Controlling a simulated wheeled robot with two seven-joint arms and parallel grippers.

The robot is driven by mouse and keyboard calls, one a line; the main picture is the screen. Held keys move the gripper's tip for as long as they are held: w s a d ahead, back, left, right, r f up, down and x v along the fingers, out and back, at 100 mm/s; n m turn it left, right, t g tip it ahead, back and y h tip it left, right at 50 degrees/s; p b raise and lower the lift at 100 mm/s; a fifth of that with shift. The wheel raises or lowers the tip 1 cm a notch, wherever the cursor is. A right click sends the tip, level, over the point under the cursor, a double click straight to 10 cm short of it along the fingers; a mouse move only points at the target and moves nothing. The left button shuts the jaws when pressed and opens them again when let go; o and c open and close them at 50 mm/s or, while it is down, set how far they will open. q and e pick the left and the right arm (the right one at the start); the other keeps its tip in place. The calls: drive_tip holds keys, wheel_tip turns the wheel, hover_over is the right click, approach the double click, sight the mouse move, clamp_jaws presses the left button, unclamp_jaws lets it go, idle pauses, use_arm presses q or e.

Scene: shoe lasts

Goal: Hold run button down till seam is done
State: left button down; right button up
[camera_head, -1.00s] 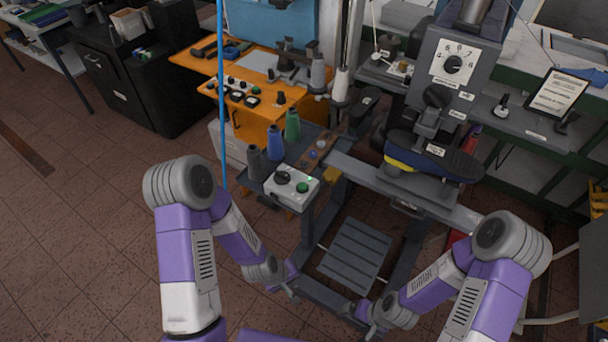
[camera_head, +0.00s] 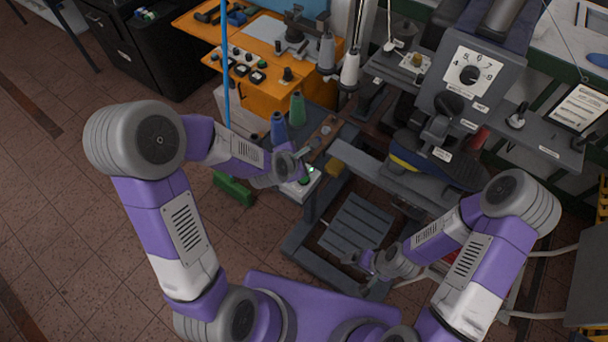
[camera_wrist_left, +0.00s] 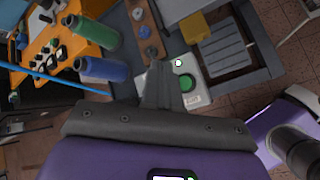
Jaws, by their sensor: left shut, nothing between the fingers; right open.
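The white control box (camera_head: 308,188) stands on the grey bench, mostly hidden behind my left wrist in the head view. Its green button (camera_wrist_left: 186,83) shows clearly in the left wrist view, with a small lit lamp (camera_wrist_left: 178,63) beside it. My left gripper (camera_head: 308,155) is shut and empty over the box. In the left wrist view its fingers (camera_wrist_left: 159,72) lie just left of the green button; I cannot tell whether they touch the box. My right gripper (camera_head: 362,262) is open and empty, low in front of the machine (camera_head: 470,85).
A dark shoe form (camera_head: 430,165) with a yellow and blue band sits at the machine. A grey slatted pedal (camera_head: 357,228) lies below. An orange bench (camera_head: 262,65) stands behind.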

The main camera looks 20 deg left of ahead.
use_arm(q)
drive_tip(key=shift+f, duration=0.2)
drive_tip(key=b, duration=0.6)
hover_over(302, 180)
wheel_tip(302, 180, down, 8)
drive_tip(key=shift+d+r, duration=0.1)
drive_tip(key=shift+d, duration=0.05)
drive_tip(key=shift+f+b, duration=0.4)
drive_tip(key=shift+b, duration=0.25)
idle(1.1)
drive_tip(key=shift+f+b, duration=0.4)
drive_tip(key=shift+b, duration=0.25)
